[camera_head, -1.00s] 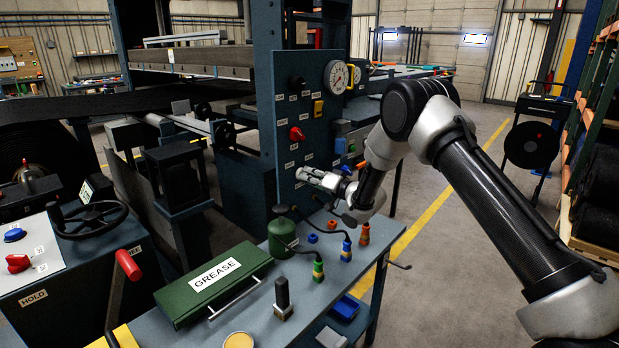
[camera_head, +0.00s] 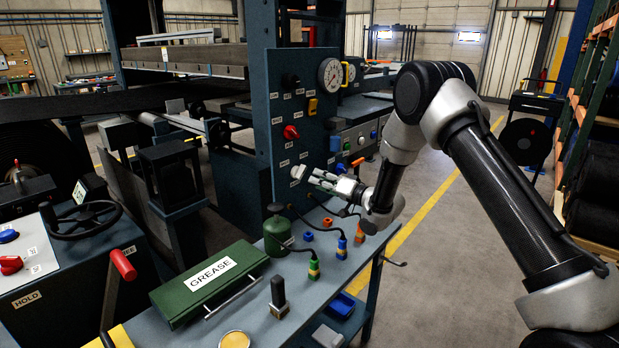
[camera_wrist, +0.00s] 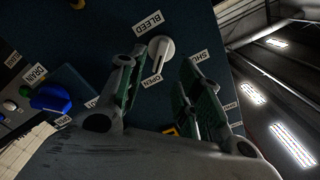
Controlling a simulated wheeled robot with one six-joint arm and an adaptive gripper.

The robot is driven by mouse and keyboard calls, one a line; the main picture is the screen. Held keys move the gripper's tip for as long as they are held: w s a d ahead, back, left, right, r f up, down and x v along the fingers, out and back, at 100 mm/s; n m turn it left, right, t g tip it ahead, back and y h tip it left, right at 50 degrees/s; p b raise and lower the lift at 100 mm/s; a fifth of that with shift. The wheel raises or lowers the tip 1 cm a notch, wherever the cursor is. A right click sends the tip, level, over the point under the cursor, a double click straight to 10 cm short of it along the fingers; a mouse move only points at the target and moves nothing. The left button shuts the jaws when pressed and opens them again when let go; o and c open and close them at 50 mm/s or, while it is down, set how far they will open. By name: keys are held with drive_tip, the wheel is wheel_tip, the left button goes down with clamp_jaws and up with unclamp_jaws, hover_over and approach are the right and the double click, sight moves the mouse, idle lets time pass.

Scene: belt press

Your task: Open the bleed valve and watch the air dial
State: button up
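The bleed valve is a pale round knob with a short lever (camera_wrist: 160,48) below the BLEED label in the wrist view. Its lever end lies by the OPEN label (camera_wrist: 152,80); the SHUT label (camera_wrist: 197,63) is to the right. The pale knob (camera_head: 298,172) also shows low on the blue panel in the head view. My gripper (camera_wrist: 158,75) is open and empty, its fingers on either side of the knob in the picture. I cannot tell whether they touch it. A large white round dial (camera_head: 330,73) is at the panel's upper right; its reading is too small to make out.
A blue knob (camera_wrist: 50,98) by a DRAIN label is left in the wrist view. A green grease box (camera_head: 180,300) and green can (camera_head: 279,236) stand on the bench below.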

drive_tip(key=shift+v, duration=2.35)
drive_tip(key=d+r+t+h, duration=0.1)
drive_tip(key=d+r+h, duration=0.6)
drive_tip(key=d+r, duration=0.6)
drive_tip(key=s+d+r+m+g+h, duration=0.1)
drive_tip(key=s+d+r+h, duration=0.2)
drive_tip(key=s+d, duration=0.25)
drive_tip(key=s+d+r+h, duration=0.2)
drive_tip(key=s+d+r, duration=0.2)
drive_tip(key=d, duration=0.2)
drive_tip(key=s+d+r+g+h, duration=0.15)
drive_tip(key=s+d, duration=0.25)
drive_tip(key=s, duration=0.4)
drive_tip(key=s+d+g+h, duration=0.15)
drive_tip(key=s+d, duration=0.25)
drive_tip(key=s, duration=0.5)
drive_tip(key=s+f+g, duration=0.2)
drive_tip(key=s+g, duration=0.1)
drive_tip(key=s, duration=1.6)
drive_tip(key=shift+d+g+y, duration=0.25)
drive_tip(key=shift+g+y, duration=0.15)
